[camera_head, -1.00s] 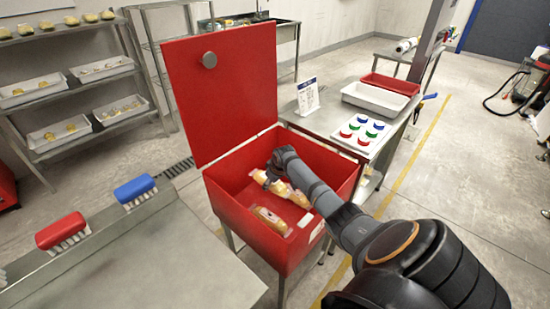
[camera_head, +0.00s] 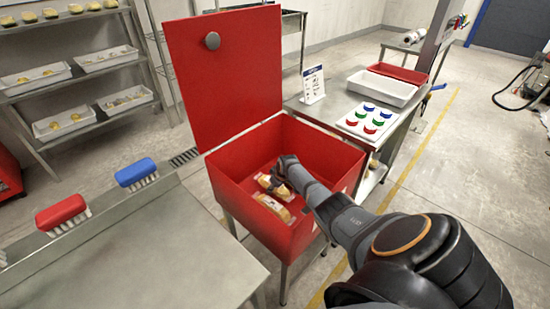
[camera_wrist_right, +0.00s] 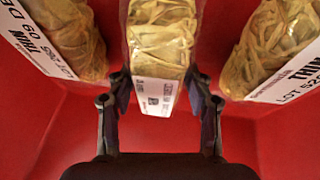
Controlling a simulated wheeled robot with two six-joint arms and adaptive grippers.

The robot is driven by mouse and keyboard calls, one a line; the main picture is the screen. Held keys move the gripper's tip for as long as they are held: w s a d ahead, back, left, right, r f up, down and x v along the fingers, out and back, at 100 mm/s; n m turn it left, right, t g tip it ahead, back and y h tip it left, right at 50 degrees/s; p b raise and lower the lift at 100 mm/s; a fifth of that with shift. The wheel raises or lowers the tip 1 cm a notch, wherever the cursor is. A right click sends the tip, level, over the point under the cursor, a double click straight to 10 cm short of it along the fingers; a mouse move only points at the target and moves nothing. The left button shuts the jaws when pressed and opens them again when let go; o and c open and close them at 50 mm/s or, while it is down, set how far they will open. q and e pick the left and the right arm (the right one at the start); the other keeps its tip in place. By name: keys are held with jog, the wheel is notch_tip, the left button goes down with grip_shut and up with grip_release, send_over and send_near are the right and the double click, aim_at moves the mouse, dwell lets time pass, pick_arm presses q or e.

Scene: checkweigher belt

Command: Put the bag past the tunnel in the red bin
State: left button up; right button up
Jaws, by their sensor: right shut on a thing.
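The red bin (camera_head: 240,208) stands open with its lid raised. My right gripper (camera_head: 277,180) is down inside it. In the right wrist view my right gripper (camera_wrist_right: 160,92) is shut on a bag (camera_wrist_right: 161,35) of yellowish food with a white label at its near end. Two similar labelled bags lie on the red floor, one on the left (camera_wrist_right: 68,35) and one on the right (camera_wrist_right: 275,45). In the head view a bag (camera_head: 273,207) lies near the bin's front wall, apart from the gripper. The held bag is partly hidden by my gripper there. My left gripper is not in view.
A steel surface (camera_head: 150,250) with a red brush (camera_head: 61,213) and a blue brush (camera_head: 136,172) is at left. Behind the bin, a table holds a sign (camera_head: 313,85), a tray of coloured caps (camera_head: 369,120) and a white tray (camera_head: 383,88). The bin walls surround my gripper closely.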

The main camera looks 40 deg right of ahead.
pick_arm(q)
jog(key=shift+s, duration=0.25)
pick_arm(e)
jog(key=o, duration=1.4)
jog(key=shift+s, duration=0.1)
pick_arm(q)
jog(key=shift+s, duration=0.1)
pick_arm(e)
jog(key=shift+r, duration=0.2)
jog(key=p+v, duration=0.5)
jog(key=v, duration=0.6)
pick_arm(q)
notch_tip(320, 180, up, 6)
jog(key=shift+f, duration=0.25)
pick_arm(e)
jog(key=shift+s+r, duration=0.15)
jog(key=shift+r, duration=0.2)
